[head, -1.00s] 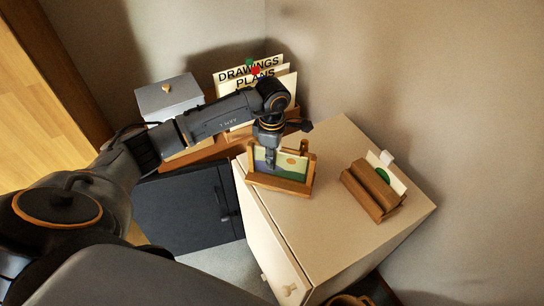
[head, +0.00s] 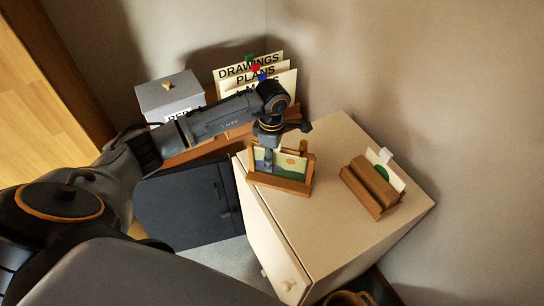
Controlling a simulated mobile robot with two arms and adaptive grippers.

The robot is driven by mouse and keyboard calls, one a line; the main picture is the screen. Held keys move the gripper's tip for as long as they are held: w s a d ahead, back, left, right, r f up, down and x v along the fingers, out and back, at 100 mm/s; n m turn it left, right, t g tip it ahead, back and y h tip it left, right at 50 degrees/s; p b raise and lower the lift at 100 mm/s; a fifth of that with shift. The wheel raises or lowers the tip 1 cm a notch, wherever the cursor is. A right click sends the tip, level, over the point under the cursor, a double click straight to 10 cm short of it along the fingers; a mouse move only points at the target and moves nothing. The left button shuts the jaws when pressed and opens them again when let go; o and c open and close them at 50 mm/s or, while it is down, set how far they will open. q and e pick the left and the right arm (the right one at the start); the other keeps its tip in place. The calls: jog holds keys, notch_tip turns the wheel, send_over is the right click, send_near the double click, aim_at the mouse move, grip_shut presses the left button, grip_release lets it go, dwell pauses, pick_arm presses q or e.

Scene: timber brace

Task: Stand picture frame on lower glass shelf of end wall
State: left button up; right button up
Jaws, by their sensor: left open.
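A small picture frame (head: 291,164) with a green and yellow landscape stands in a wooden stand on top of a cream cabinet. My left gripper (head: 268,165) points down at the left part of the frame, with its finger in front of the picture. It is open; whether the fingers touch the frame I cannot tell. My right gripper is out of view. No glass shelf shows in the head view.
The cream cabinet (head: 322,233) has a second wooden holder (head: 371,186) with a card on its right side. Behind my arm are a grey lidded box (head: 169,96) and a card rack labelled DRAWINGS, PLANS (head: 252,72). A dark cabinet (head: 188,206) stands at left. Walls close off the back and right.

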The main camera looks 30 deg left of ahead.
pick_arm(q)
jog(key=shift+w+r+b, duration=0.1)
jog(key=shift+r+b, duration=0.25)
jog(key=shift+r, duration=0.15)
notch_tip(320, 180, up, 10)
jog(key=b, duration=0.2)
jog(key=shift+f+b, duration=0.15)
jog(key=shift+b, duration=0.2)
jog(key=shift+r, duration=0.7)
